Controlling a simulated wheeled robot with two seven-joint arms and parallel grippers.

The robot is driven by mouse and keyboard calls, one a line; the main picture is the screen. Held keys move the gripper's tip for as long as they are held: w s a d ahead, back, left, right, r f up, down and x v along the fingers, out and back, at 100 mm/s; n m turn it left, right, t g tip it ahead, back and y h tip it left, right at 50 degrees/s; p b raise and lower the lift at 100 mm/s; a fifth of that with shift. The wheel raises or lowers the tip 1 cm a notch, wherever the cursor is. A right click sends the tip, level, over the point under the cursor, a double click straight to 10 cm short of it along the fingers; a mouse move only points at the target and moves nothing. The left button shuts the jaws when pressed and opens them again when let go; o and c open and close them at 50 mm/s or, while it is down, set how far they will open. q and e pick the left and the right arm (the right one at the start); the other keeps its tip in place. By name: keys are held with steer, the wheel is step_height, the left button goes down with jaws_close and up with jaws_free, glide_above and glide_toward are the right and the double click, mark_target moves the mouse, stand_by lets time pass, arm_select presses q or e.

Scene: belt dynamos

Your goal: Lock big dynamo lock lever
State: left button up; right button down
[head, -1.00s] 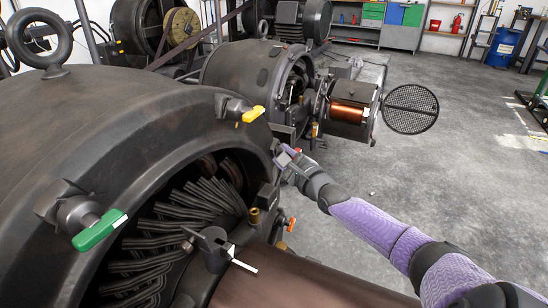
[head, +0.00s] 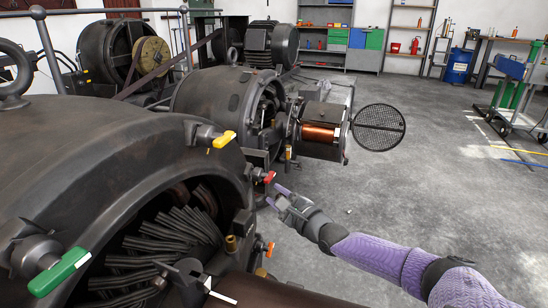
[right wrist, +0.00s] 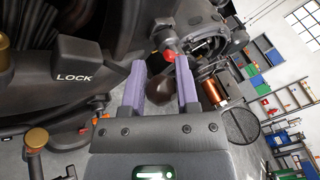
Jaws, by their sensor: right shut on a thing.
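The big dynamo (head: 90,160) fills the left of the head view. It carries a green-handled lever (head: 58,272), a yellow-handled lever (head: 224,139), a red-tipped lever (head: 268,177) and an orange-tipped one (head: 269,249). My right gripper (head: 278,198) is just below and right of the red tip. In the right wrist view my right gripper (right wrist: 160,78) has its purple fingers on either side of a dark rounded knob (right wrist: 159,91), shut on it. The red tip (right wrist: 169,57) shows just beyond the fingertips. A block marked LOCK (right wrist: 73,77) is at left. My left gripper is not in view.
A smaller dynamo (head: 215,100) with a copper-wound part (head: 320,135) and a round mesh cover (head: 378,127) stands behind. A brass fitting (head: 231,243) is on the big housing's rim. Open grey floor (head: 430,190) lies to the right.

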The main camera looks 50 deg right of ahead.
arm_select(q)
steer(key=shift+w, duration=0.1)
arm_select(e)
steer(key=shift+s+d+f, duration=0.15)
steer(key=shift+s+f, duration=0.05)
steer(key=shift+f, duration=0.25)
steer(key=c, duration=0.7)
jaws_free()
steer(key=o, duration=0.3)
steer(key=shift+s, duration=0.2)
arm_select(q)
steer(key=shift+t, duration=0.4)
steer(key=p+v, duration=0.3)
steer(key=p, duration=0.1)
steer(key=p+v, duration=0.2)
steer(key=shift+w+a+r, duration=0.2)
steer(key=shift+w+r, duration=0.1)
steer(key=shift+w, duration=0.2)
arm_select(e)
steer(key=shift+o, duration=0.2)
steer(key=v, duration=0.9)
steer(key=shift+s+r, duration=0.35)
steer(key=shift+r, duration=0.1)
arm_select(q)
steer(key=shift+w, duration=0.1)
